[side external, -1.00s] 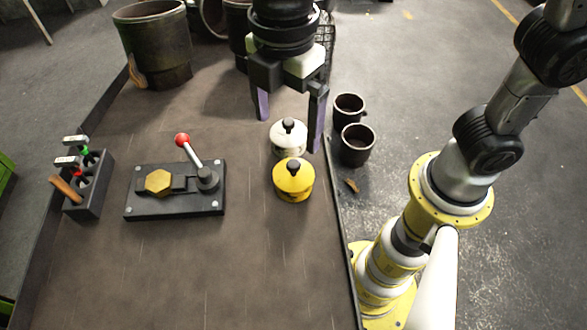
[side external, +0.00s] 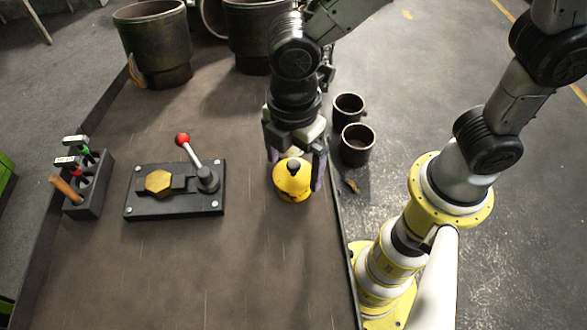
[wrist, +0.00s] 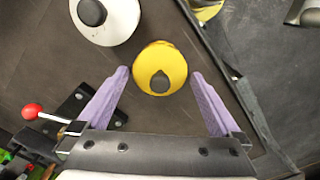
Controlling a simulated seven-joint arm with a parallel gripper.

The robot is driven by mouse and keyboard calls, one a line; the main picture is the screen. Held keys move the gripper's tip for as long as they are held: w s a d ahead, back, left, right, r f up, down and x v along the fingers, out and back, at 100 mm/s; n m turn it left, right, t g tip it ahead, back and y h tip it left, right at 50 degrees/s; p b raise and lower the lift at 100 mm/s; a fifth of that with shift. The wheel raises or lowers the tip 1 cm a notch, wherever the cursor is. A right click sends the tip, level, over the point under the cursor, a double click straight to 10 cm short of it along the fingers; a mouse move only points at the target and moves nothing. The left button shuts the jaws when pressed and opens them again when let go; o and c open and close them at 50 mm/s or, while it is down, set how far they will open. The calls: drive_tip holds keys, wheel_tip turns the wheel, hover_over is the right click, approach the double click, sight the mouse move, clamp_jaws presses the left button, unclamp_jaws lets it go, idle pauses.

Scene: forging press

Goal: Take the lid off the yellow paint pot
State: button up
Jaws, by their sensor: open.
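The yellow paint pot (side external: 293,187) stands upright near the table's right edge, its yellow lid topped by a dark knob (side external: 294,168). It also shows in the wrist view (wrist: 161,60), with the knob (wrist: 159,82) facing the camera. My gripper (side external: 296,174) is open, its purple fingers coming down on either side of the pot's top. In the wrist view my gripper (wrist: 161,73) has the yellow lid between and a little beyond its fingertips, with nothing held. A white pot with a dark knob (wrist: 104,17) stands beside the yellow one; in the side view my gripper mostly hides it.
A black plate with a red-balled lever (side external: 183,140) and brass hexagon (side external: 158,182) lies to the left. A tool rack (side external: 88,190) stands at far left. Two dark cups (side external: 357,145) sit beyond the right edge. Large drums (side external: 155,50) stand behind. The front tabletop is clear.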

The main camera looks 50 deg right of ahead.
drive_tip(key=shift+c, duration=0.2)
drive_tip(key=c, duration=1.1)
drive_tip(key=shift+r, duration=0.1)
drive_tip(key=shift+c, duration=0.2)
